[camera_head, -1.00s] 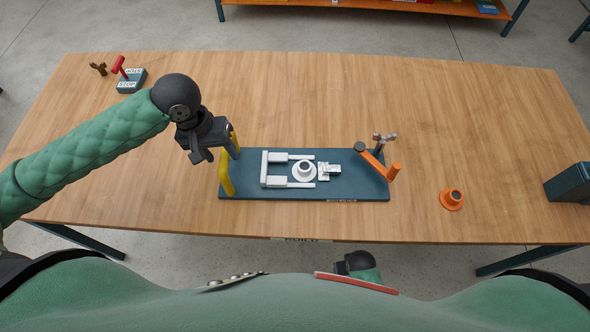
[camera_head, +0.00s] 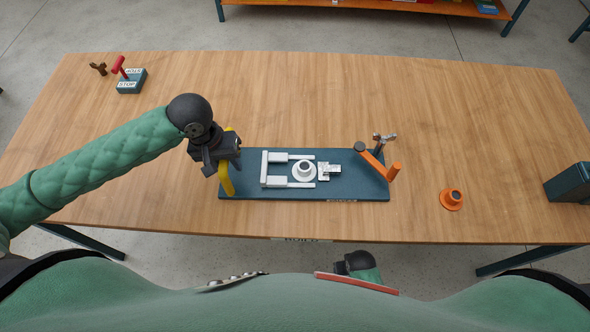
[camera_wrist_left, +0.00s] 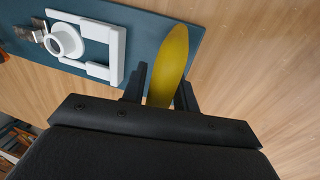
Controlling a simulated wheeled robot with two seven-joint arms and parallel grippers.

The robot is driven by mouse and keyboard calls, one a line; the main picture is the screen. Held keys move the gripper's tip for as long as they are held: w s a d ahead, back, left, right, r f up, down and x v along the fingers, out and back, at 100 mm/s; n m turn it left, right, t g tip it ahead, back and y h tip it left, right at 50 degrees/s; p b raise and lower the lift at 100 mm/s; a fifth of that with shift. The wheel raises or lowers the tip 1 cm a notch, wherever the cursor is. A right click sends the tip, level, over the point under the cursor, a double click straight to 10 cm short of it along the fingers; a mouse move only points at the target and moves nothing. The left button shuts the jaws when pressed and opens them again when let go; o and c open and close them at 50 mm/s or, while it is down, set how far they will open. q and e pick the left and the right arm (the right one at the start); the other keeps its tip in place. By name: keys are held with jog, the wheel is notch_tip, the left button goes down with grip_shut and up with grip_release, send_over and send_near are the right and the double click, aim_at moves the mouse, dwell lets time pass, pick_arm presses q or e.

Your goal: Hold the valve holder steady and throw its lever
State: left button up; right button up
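The valve holder is a dark blue board (camera_head: 345,190) lying near the table's front edge. It has an upright yellow handle (camera_head: 227,178) at its left end and an orange lever (camera_head: 372,160) slanting at its right end. A white fitting (camera_head: 304,171) sits in its middle between white clamp pieces. My left gripper (camera_head: 229,165) is at the yellow handle. In the left wrist view its fingers (camera_wrist_left: 160,88) stand on either side of the yellow handle (camera_wrist_left: 168,65), apparently still apart. My right wrist (camera_head: 357,263) shows at the bottom; its fingertips are hidden.
A loose orange flanged ring (camera_head: 452,198) lies to the right of the board. A dark bin (camera_head: 570,184) stands at the right edge. A small block with a red lever (camera_head: 130,80) is at the back left. The table's middle and back are clear.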

pick_arm(q)
grip_shut()
jog(key=shift+d, duration=0.15)
dwell(1.1)
